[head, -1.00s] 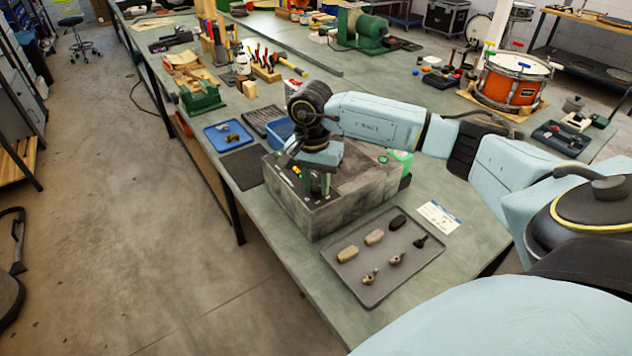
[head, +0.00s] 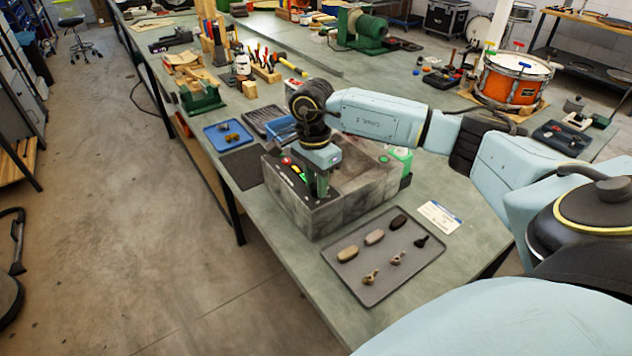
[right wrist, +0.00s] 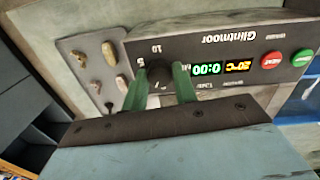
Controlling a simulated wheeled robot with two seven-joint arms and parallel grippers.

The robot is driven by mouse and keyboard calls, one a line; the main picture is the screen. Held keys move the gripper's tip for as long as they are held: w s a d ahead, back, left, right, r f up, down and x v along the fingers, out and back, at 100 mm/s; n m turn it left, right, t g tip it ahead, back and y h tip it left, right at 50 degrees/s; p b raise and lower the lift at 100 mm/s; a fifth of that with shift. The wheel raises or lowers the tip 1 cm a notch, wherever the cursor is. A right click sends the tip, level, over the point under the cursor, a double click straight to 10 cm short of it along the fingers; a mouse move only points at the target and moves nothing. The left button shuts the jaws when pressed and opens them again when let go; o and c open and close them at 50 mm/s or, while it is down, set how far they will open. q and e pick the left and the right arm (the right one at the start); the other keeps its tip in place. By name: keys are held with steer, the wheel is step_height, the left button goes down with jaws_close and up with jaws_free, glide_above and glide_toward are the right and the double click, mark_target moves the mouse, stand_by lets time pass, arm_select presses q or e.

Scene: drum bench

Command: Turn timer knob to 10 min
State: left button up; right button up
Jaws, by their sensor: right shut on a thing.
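The timer knob (right wrist: 158,74) is a small dark round knob on the black control panel of a grey box-shaped unit (head: 345,208). In the right wrist view the panel (right wrist: 215,48) appears upside down, with "Glintmoor" and the numbers 5 and 10 near the knob. A green display (right wrist: 207,69) reads 0:00, and a yellow one (right wrist: 237,67) reads 20°C. My right gripper (right wrist: 160,84) has its green fingers on either side of the knob, shut on it. In the head view my right gripper (head: 318,188) hides the knob. The knob's pointer cannot be made out. My left gripper is not in view.
A red button (right wrist: 272,59) and a green button (right wrist: 302,57) sit on the same panel. A grey tray (head: 360,288) with several small pieces lies beside the unit. A blue tray (head: 228,133) and dark mat (head: 243,166) lie on its far side.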

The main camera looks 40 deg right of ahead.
steer(key=m, duration=0.3)
steer(key=shift+m, duration=0.4)
steer(key=m, duration=0.3)
steer(key=shift+d+r+m, duration=0.1)
steer(key=shift+m, duration=0.2)
steer(key=m, duration=0.3)
steer(key=shift+m+y+p, duration=0.3)
steer(key=shift+p, duration=0.05)
steer(key=m, duration=0.3)
steer(key=shift+m+p, duration=0.3)
steer(key=shift+p, duration=0.05)
steer(key=m, duration=0.3)
steer(key=shift+m+t+p, duration=0.3)
steer(key=shift+p, duration=0.1)
steer(key=m+p, duration=0.1)
steer(key=m, duration=0.2)
steer(key=shift+d+m, duration=0.1)
steer(key=shift+m, duration=0.3)
steer(key=m+p, duration=0.1)
steer(key=m, duration=0.2)
steer(key=shift+m+t+p, duration=0.3)
steer(key=shift+m+p, duration=0.35)
steer(key=shift+m, duration=1.45)
